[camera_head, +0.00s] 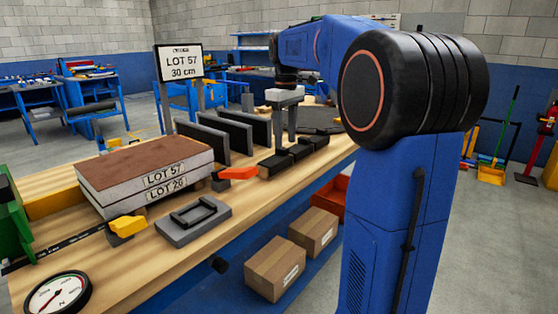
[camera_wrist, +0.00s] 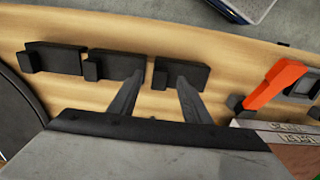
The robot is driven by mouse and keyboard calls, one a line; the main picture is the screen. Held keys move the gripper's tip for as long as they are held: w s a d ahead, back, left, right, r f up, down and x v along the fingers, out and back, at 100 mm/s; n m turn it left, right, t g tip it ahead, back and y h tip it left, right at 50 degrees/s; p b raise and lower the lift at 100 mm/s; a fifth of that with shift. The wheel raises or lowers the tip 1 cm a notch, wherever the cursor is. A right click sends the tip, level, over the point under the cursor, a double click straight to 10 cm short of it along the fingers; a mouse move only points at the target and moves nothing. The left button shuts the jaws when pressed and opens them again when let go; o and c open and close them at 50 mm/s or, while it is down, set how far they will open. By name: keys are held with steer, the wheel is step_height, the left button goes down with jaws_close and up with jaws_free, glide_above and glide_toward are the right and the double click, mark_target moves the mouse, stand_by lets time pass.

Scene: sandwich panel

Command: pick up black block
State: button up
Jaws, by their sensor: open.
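Three black blocks lie in a row near the table's edge. In the wrist view they are the left block (camera_wrist: 55,58), the middle block (camera_wrist: 113,65) and the right block (camera_wrist: 183,76), each with a small step at one end. In the head view, the block nearest the orange piece (camera_head: 275,165) is in front of the other two. My gripper (camera_head: 285,139) is open and empty, fingers pointing down beside the row. In the wrist view its fingertips (camera_wrist: 160,79) overlap the middle block's right end and the right block. I cannot tell the height gap.
An orange piece (camera_head: 238,173) lies beside the row; it also shows in the wrist view (camera_wrist: 277,84). Dark upright panels (camera_head: 226,136) stand behind. A stacked panel (camera_head: 145,170) and a grey plate with a handle (camera_head: 194,220) are on the wooden table.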

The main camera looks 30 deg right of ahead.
steer(key=shift+f, duration=1.4)
jaws_close()
steer(key=shift+r, duration=0.1)
